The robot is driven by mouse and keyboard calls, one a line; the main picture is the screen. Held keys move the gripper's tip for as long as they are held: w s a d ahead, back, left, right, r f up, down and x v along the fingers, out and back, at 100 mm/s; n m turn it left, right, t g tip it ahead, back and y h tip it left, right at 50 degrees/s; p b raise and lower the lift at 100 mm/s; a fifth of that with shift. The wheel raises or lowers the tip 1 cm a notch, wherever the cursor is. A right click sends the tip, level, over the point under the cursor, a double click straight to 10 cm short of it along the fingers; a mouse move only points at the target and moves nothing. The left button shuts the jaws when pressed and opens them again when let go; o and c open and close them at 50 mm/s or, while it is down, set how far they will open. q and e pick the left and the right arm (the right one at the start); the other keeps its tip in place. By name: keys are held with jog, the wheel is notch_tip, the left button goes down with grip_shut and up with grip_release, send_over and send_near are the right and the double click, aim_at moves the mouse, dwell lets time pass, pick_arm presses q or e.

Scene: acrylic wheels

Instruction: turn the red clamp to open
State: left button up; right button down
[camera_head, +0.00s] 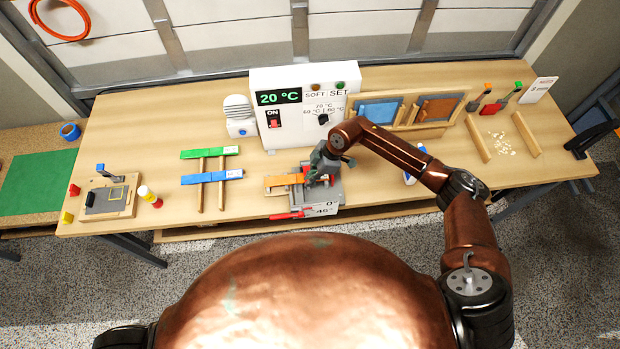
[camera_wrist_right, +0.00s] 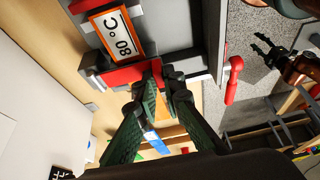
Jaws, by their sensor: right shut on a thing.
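My right gripper (camera_head: 322,165) is over the grey bending fixture (camera_head: 327,196) at the table's front edge. In the right wrist view its green-padded fingers (camera_wrist_right: 165,82) are shut on the end of the red clamp (camera_wrist_right: 128,74), a bar lying across the fixture. The bar is beside an orange strip (camera_wrist_right: 115,35) marked 80 °C; the strip also shows in the head view (camera_head: 283,181). The fingers partly hide the clamp's end. My left gripper (camera_wrist_right: 262,46) shows small in the right wrist view, away from the fixture, its dark fingers apart and empty.
A red handle (camera_head: 287,215) sticks out at the fixture's front. A heater box (camera_head: 262,78) reading 20 °C stands behind it. Green (camera_head: 210,153) and blue (camera_head: 212,176) strips lie on wooden rails to the left. Bare table (camera_head: 385,190) is to the right.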

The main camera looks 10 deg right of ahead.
jog(key=shift+w+r, duration=0.1)
jog(key=shift+r, duration=0.05)
jog(key=shift+w+r+m+g, duration=0.15)
jog(key=shift+w+r+g, duration=0.2)
jog(key=shift+r+g, duration=0.25)
jog(key=shift+w+r+m+g, duration=0.15)
jog(key=shift+w+r+g, duration=0.2)
jog(key=shift+g, duration=0.45)
jog(key=shift+w+r+p, duration=0.5)
jog(key=shift+r+p, duration=0.05)
jog(key=shift+r, duration=0.25)
jog(key=shift+w+r, duration=0.4)
jog(key=shift+w, duration=0.1)
jog(key=shift+w+d, duration=0.1)
jog(key=shift+d, duration=0.1)
